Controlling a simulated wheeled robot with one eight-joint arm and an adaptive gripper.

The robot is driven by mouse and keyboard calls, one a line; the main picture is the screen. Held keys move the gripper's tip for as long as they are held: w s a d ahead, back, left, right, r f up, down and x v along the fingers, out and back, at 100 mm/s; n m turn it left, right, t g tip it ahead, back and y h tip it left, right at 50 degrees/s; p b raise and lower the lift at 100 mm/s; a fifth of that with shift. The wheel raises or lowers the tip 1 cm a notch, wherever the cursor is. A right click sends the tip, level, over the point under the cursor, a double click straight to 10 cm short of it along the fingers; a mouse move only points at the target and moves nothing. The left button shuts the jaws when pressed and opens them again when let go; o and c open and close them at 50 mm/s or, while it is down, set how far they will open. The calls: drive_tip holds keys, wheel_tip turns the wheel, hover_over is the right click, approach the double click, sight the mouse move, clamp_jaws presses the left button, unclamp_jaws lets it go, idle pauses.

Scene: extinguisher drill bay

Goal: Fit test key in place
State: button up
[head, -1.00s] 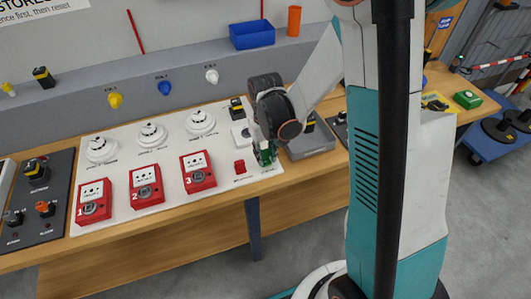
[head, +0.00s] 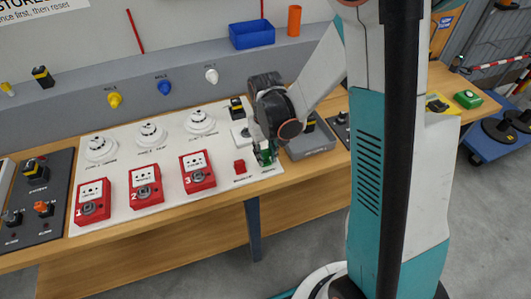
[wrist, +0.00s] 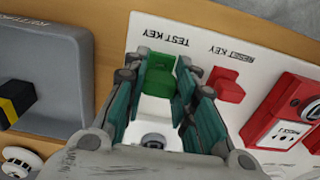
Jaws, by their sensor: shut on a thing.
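The green test key (wrist: 158,78) is between the fingers of my gripper (wrist: 168,84), which is shut on it, in the wrist view. It lies by the printed TEST KEY label on the white panel (wrist: 220,30). I cannot tell whether it is seated or just above the panel. In the head view my gripper (head: 265,154) is at the right end of the white panel, and the key is mostly hidden there. The red reset key (wrist: 226,84) stands beside it by its own label; it also shows in the head view (head: 240,167).
Red call points (head: 197,173) and white detectors (head: 200,122) fill the panel to the left. A grey box (head: 311,143) with a yellow-and-black knob stands close on the right. The bench front edge (head: 180,228) is near.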

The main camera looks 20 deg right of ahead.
drive_tip(key=shift+f+b, duration=0.6)
idle(0.6)
drive_tip(key=o, duration=1.3)
drive_tip(key=shift+c, duration=0.2)
drive_tip(key=shift+r, duration=0.1)
drive_tip(key=shift+r+p, duration=2.3)
drive_tip(key=shift+r, duration=1.15)
